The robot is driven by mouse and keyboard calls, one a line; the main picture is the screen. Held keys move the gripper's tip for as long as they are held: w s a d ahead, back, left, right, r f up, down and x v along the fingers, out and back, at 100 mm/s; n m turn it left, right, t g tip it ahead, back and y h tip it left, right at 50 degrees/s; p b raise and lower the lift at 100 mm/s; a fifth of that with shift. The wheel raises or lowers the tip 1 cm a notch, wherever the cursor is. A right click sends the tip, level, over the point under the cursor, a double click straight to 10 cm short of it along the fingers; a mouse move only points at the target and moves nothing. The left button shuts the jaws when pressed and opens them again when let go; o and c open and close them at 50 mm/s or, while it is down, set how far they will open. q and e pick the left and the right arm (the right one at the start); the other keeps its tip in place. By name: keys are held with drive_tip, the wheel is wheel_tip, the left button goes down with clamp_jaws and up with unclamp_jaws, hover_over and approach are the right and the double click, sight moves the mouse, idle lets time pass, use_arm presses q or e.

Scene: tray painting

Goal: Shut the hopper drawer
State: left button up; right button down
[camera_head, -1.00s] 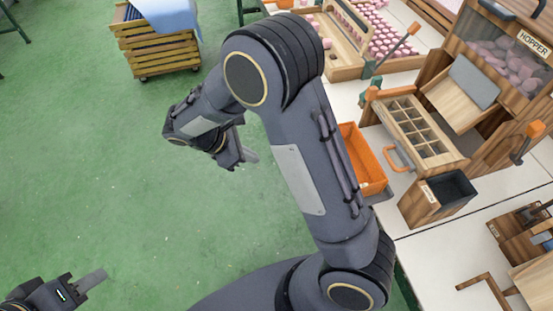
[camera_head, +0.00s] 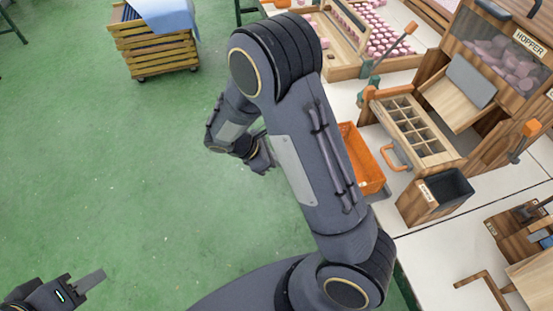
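The hopper (camera_head: 500,62) is a wooden box with a clear front and pink pieces inside, at the upper right. Its wooden drawer (camera_head: 436,160) stands pulled out, with a grid of seemingly empty compartments. An orange handle (camera_head: 397,157) is on the drawer's front, facing the green floor. My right gripper (camera_head: 266,163) is over the floor, left of the drawer and apart from it, partly behind my large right arm. Its fingers are too hidden to judge. My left gripper (camera_head: 88,284) is at the lower left, far from the drawer; its fingers overlap in this view.
An orange bin (camera_head: 361,160) sits at the bench edge, left of the handle. A dark open box (camera_head: 449,190) stands just below the drawer. A tray of pink pieces (camera_head: 347,73) lies above. A slatted cart (camera_head: 150,48) stands on the open floor.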

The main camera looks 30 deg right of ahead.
drive_tip(key=s+d, duration=0.1)
drive_tip(key=d, duration=0.5)
drive_tip(key=s+d, duration=0.2)
drive_tip(key=d, duration=0.4)
drive_tip(key=s+d, duration=0.1)
drive_tip(key=d, duration=0.5)
drive_tip(key=shift+s+b, duration=0.25)
drive_tip(key=shift+b, duration=0.1)
use_arm(q)
drive_tip(key=shift+a+f, duration=0.1)
drive_tip(key=shift+f, duration=0.3)
use_arm(e)
drive_tip(key=shift+s+d, duration=0.1)
drive_tip(key=shift+d, duration=0.5)
